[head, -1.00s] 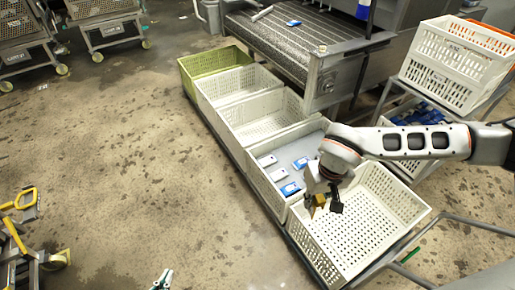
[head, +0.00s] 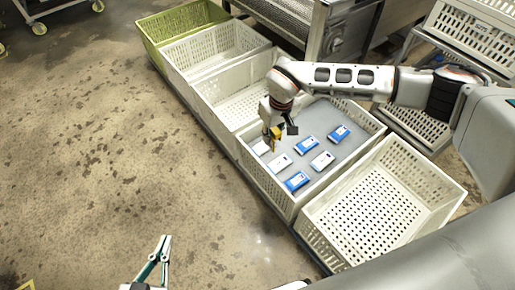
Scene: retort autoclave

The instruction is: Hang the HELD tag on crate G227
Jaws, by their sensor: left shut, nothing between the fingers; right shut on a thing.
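My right gripper (head: 277,140) hangs from the arm at the right, over the left part of a white crate (head: 262,181) that holds several blue and white packs. It is shut on a small yellow piece, which looks like the tag (head: 276,133); its lettering cannot be read. I cannot tell whether the tag touches the crate. My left gripper (head: 165,245) is low at the bottom of the view, shut and empty, over the floor and away from the crates. No crate label is readable, so I cannot tell which crate is G227.
The crates stand in a row: a green one (head: 152,46) at the back, white ones, and an empty white crate (head: 325,247) nearest. A metal conveyor machine (head: 345,35) stands behind them. Stacked crates (head: 480,30) are at upper right. The floor at left is open.

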